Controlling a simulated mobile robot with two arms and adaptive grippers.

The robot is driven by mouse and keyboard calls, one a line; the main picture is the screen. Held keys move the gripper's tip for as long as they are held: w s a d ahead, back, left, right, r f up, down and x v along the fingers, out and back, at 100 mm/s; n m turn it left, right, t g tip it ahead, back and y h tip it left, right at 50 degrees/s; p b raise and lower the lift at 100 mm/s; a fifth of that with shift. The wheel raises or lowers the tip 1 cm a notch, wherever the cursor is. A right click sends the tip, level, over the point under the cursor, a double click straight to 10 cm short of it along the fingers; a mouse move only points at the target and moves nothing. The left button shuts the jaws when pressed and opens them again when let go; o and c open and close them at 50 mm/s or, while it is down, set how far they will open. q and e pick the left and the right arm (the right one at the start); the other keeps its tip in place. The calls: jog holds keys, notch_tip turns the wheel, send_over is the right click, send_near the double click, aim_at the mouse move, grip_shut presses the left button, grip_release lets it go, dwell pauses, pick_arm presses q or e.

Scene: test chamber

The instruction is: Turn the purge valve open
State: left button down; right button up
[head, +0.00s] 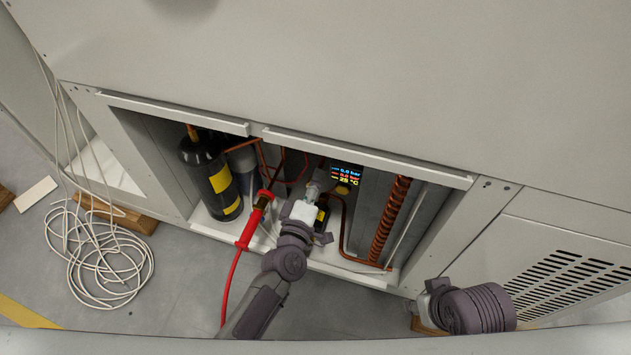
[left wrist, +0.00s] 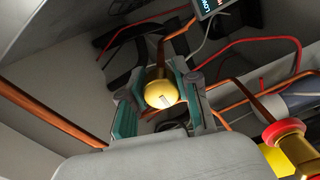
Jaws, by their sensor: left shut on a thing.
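The purge valve shows in the left wrist view as a round yellow knob (left wrist: 161,94) with a pale slot mark on its face, among copper pipes. My left gripper (left wrist: 160,97) is shut on the knob, with one teal-padded finger on each side of it. In the head view my left gripper (head: 312,190) reaches into the open cabinet bay and hides most of what it holds. My right gripper (head: 427,296) is low at the right, outside the bay; its fingers cannot be made out.
A red hose with a red fitting (head: 255,217) runs just left of my left arm. A black cylinder with yellow labels (head: 221,190) stands farther left. A small display (head: 345,172) and a copper coil (head: 391,218) are to the right. Coiled white cable (head: 95,250) lies on the floor.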

pick_arm(q)
jog(key=c, duration=0.8)
grip_release()
jog(key=shift+s, duration=0.1)
jog(key=v, duration=1.2)
